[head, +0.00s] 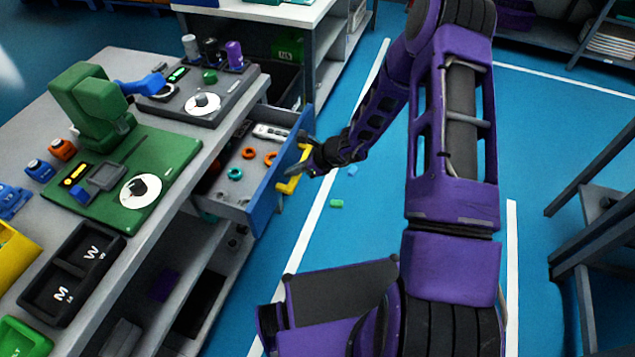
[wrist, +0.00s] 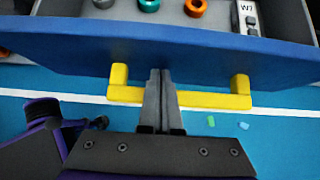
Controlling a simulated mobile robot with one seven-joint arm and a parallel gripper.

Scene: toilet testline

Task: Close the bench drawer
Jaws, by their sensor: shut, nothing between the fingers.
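The bench drawer (head: 262,193) is pulled out from under the bench top, with a blue front panel and a yellow handle (head: 293,183). Inside lie orange and teal rings and a white-grey block. My gripper (head: 297,157) is at the drawer front beside the handle. In the wrist view the blue front (wrist: 200,50) spans the picture, and the shut fingers of my gripper (wrist: 160,80) reach over the middle of the yellow handle (wrist: 210,99) toward the panel. Nothing is between the fingers. I cannot tell whether the tips touch the panel.
The grey bench top (head: 185,160) carries a green test fixture (head: 95,105), a dark fixture (head: 205,100) and a black tray (head: 72,270). Small green (head: 336,203) and light-blue pieces lie on the blue floor. A dark frame (head: 600,215) stands at the right. Floor right of the drawer is mostly clear.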

